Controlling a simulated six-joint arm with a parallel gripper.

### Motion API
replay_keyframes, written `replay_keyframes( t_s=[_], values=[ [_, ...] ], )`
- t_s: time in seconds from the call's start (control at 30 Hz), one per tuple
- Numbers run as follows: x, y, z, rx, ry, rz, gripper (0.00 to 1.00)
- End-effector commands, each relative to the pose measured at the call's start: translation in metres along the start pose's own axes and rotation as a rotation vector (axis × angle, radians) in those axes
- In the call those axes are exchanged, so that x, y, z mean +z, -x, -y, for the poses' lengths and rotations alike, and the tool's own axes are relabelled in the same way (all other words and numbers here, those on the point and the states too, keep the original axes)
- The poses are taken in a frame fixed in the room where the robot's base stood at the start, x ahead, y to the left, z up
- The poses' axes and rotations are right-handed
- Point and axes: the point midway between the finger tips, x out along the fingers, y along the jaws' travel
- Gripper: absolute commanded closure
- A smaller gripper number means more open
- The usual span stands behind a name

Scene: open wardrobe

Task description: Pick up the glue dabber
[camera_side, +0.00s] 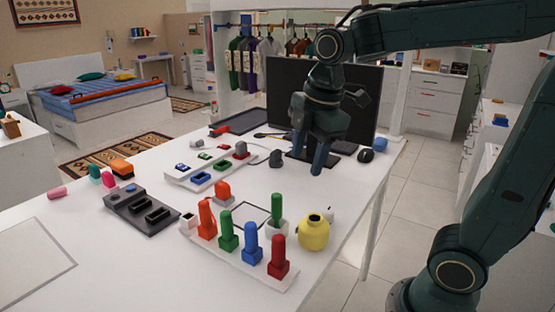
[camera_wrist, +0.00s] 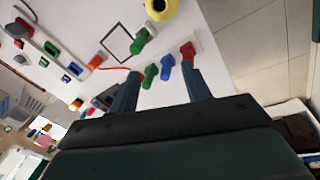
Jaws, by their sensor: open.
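No object is marked as the glue dabber, and I cannot tell for certain which it is. A green-handled piece (camera_side: 277,207) stands upright in a small white holder (camera_side: 277,229) beside a round yellow pot (camera_side: 314,232). A white rack (camera_side: 262,272) holds upright orange (camera_side: 207,219), green (camera_side: 228,231), blue (camera_side: 252,243) and red (camera_side: 279,256) handled pieces. My gripper (camera_side: 309,157) is open and empty, fingers down, above the table's far right part, behind and apart from these pieces. In the wrist view its fingers (camera_wrist: 160,74) frame the blue piece (camera_wrist: 167,66) with no visible contact.
A dark slotted block (camera_side: 143,210) and a white tray with coloured inserts (camera_side: 208,168) lie left. A thin dark square outline (camera_side: 250,213) lies on the white table. The front left holds a pale panel (camera_side: 30,265).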

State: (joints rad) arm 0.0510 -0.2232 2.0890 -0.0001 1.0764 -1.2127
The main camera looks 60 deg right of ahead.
Motion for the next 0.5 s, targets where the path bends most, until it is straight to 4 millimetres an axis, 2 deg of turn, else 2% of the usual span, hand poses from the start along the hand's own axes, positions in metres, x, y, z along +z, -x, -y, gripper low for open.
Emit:
replay_keyframes(
  t_s=[0.3, 0.5],
  values=[
    [-0.009, -0.024, -0.045, -0.115, 0.437, 0.018, 0.52],
    [-0.013, -0.040, -0.067, -0.174, 0.670, 0.005, 0.52]
  ],
)
